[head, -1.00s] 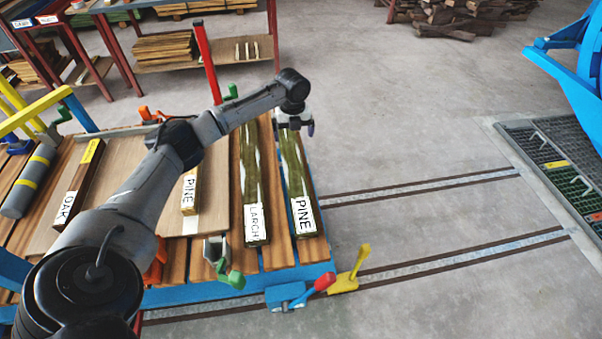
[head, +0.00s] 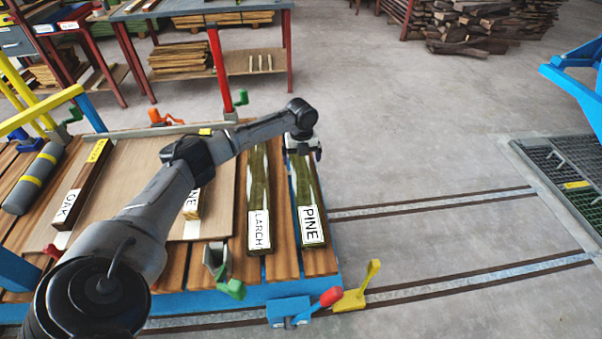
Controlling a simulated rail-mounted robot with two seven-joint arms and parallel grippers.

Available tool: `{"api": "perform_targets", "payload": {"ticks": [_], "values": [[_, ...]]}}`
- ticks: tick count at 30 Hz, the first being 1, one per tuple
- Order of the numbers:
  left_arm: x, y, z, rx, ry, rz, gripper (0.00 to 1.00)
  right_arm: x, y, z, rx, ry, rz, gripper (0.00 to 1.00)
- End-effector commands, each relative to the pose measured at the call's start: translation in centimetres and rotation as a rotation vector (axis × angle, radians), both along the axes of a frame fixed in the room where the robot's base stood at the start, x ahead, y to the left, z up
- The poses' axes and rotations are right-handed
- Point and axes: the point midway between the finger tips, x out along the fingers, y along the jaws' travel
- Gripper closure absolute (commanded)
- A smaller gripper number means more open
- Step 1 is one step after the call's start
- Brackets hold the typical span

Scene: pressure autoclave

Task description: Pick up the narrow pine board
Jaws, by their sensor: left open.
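One board labelled PINE (head: 308,222) lies lengthwise along the right edge of the slatted table. Another board labelled PINE (head: 193,208) lies further left and looks narrower; my left arm crosses over it and hides much of it. My left gripper (head: 304,152) is open at the far end of the right-hand PINE board, pointing down. It covers that end, so I cannot tell whether the fingers are around the board or above it. My right gripper is not in view.
A LARCH board (head: 259,225) lies close to the left of the right-hand PINE board. An OAK board (head: 78,188) lies at the left. A red post (head: 219,70) and clamps with green handles (head: 231,288) stand at the table edges.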

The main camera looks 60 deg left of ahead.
Motion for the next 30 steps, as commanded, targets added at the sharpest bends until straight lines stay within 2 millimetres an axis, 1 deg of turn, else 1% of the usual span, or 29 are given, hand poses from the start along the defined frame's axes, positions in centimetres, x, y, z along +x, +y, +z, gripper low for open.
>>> {"api": "perform_targets", "payload": {"ticks": [1,6,10,12,19,30], "values": [[-0.1,-0.1,-0.8,0.000,0.001,-0.001,0.00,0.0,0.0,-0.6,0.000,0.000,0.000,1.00],[-0.4,-0.3,-3.1,0.001,0.003,-0.001,0.00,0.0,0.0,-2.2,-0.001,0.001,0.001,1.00],[-0.4,-0.4,-4.5,0.001,0.002,-0.001,0.00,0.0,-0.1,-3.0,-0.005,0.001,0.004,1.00],[-0.4,-0.4,-4.8,0.001,0.002,0.000,0.00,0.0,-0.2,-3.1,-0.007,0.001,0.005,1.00],[-0.4,-0.4,-4.7,0.000,0.001,0.000,0.01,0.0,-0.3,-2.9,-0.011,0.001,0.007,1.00],[-0.4,-0.4,-4.7,0.000,0.001,0.000,0.36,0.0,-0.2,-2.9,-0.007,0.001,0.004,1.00]]}}
